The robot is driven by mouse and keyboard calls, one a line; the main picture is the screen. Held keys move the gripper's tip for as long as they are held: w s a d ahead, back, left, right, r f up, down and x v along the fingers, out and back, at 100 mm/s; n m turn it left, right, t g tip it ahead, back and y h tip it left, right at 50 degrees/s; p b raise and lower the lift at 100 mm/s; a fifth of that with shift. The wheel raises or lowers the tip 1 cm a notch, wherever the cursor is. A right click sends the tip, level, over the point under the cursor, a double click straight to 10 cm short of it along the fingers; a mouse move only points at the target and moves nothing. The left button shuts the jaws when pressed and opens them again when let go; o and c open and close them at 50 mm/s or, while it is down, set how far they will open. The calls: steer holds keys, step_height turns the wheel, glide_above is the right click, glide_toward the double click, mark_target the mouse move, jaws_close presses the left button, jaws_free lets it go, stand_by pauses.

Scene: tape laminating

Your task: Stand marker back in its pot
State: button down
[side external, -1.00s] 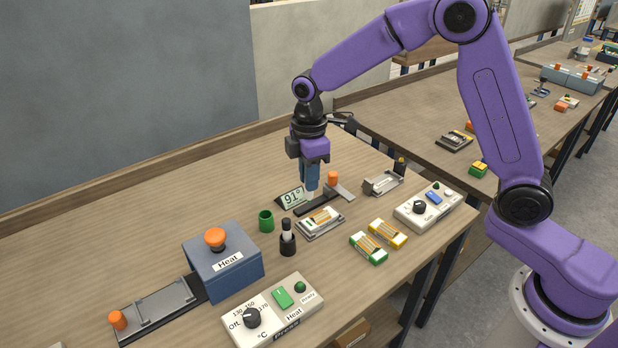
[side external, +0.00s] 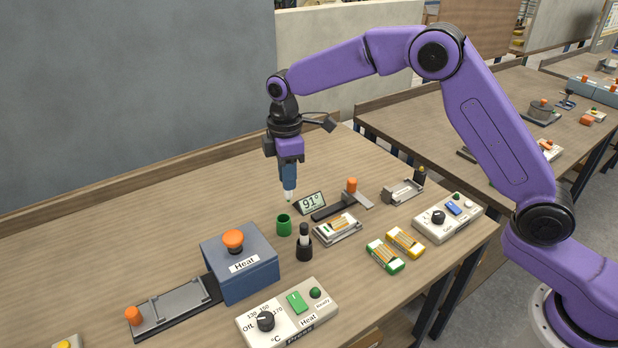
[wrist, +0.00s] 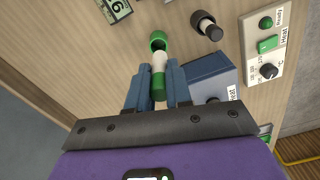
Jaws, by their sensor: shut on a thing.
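My gripper (side external: 289,188) is shut on the green-and-white marker, its fingers on either side of it. In the wrist view the marker (wrist: 159,64) shows a white band and green parts between the fingers (wrist: 158,84). In the side view only its pale lower end (side external: 289,197) shows below the fingers, roughly upright. The green pot (side external: 284,228) stands on the table just below the marker, with a gap between them in the side view. In the wrist view the pot's open mouth (wrist: 157,37) lies just past the marker's end.
A black pot (side external: 304,251) with a black-and-white marker stands close to the green pot. The blue heat press (side external: 240,270) is in front, the 91° display (side external: 312,203) and a tape holder (side external: 338,230) to the right. The table behind the green pot is clear.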

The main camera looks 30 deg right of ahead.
steer(key=shift+w+a+f, duration=0.15)
steer(key=shift+a+f, duration=0.05)
steer(key=shift+f, duration=1.1)
steer(key=shift+w+a+f, duration=0.15)
steer(key=shift+a+f, duration=0.05)
steer(key=shift+f, duration=1.1)
steer(key=shift+w+a+f, duration=0.15)
steer(key=shift+a+f, duration=0.05)
steer(key=shift+f, duration=1.1)
steer(key=c, duration=1)
jaws_free()
steer(key=shift+o, duration=0.2)
